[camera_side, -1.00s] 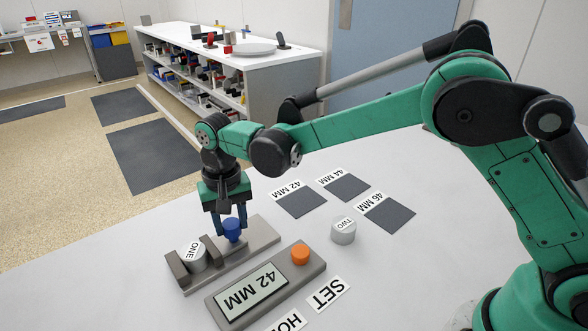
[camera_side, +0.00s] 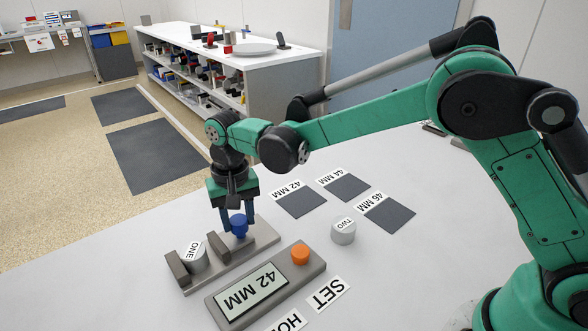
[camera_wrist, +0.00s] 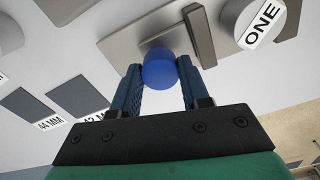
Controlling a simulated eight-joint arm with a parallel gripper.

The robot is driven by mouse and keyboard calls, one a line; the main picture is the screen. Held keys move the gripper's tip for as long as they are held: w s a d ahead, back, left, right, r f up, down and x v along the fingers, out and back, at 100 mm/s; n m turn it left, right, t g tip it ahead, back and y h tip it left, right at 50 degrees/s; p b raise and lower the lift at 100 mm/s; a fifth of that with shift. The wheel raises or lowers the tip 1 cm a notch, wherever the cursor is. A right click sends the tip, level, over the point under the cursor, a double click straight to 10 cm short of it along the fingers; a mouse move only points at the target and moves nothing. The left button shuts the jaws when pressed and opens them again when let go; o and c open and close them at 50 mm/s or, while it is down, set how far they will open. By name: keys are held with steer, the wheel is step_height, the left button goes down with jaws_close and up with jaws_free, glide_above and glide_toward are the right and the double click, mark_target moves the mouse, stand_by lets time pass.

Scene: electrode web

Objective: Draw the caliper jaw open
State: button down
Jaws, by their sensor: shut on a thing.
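My gripper (camera_side: 237,222) is shut on the blue knob (camera_side: 239,228) of the caliper, with one finger on each side; the wrist view also shows the knob (camera_wrist: 159,68) between the fingers. The caliper's sliding jaw (camera_side: 219,247) is a grey upright bar just left of the knob. The fixed jaw (camera_side: 178,269) stands at the left end of the grey base (camera_side: 262,238). The grey cylinder marked ONE (camera_side: 194,260) stands between the jaws. In the wrist view, a clear gap lies between the sliding jaw (camera_wrist: 199,36) and cylinder ONE (camera_wrist: 255,22).
In front is a display unit (camera_side: 252,290) reading 42 MM, with an orange button (camera_side: 300,253). A cylinder marked TWO (camera_side: 343,232) stands to the right. Dark pads labelled 42 MM (camera_side: 302,203), 44 MM (camera_side: 349,187) and 46 MM (camera_side: 389,214) lie behind, empty.

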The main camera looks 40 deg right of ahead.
steer(key=shift+d, duration=1)
steer(key=shift+c, duration=2.1)
jaws_free()
steer(key=shift+r, duration=2.85)
step_height(320, 180, up, 8)
glide_above(250, 234)
steer(key=shift+w+d, duration=0.2)
steer(key=shift+w, duration=0.2)
